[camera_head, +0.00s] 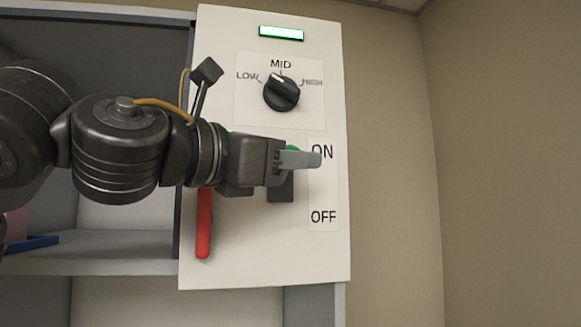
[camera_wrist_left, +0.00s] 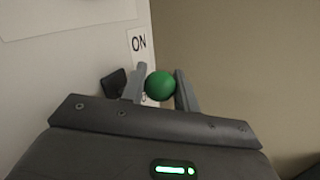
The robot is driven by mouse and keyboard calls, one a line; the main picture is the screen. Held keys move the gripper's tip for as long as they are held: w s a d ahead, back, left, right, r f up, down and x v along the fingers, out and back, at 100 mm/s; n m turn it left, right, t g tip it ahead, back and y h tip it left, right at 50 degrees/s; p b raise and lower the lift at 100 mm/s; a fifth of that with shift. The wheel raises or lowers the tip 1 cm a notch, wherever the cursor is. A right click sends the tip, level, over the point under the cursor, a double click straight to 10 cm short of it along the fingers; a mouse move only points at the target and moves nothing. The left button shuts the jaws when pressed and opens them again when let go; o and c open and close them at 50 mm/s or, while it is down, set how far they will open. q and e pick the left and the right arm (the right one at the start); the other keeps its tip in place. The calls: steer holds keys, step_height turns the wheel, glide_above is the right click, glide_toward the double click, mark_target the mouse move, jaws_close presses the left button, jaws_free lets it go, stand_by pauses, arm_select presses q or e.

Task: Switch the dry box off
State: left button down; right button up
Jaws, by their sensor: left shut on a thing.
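The dry box's white control panel (camera_head: 235,262) fills the middle of the head view. A switch lever with a green ball knob (camera_wrist_left: 160,86) sits beside the ON label (camera_head: 322,152); the OFF label (camera_head: 323,216) is lower down. My left gripper (camera_head: 305,158) is at the ON height, with its fingers around the green knob, which shows between the fingertips in the left wrist view (camera_wrist_left: 160,90). In the head view the gripper hides most of the knob. A dark switch base (camera_head: 282,190) shows just below the fingers. My right gripper is out of view.
A black dial (camera_head: 281,93) points near MID above the gripper, under a lit green indicator (camera_head: 281,33). A red handle (camera_head: 203,225) hangs at the panel's left edge, below my left wrist. Open shelves lie left; bare wall is at right.

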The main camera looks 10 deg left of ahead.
arm_select(q)
steer(key=shift+s+d+f+m+h+b, duration=0.1)
steer(key=shift+f+m+h+b, duration=0.7)
steer(key=shift+m+b, duration=0.6)
steer(key=shift+s+d+f+m+h+b, duration=0.1)
steer(key=shift+f+m+h+b, duration=0.4)
steer(key=shift+f+m+b, duration=0.75)
steer(key=shift+r, duration=0.2)
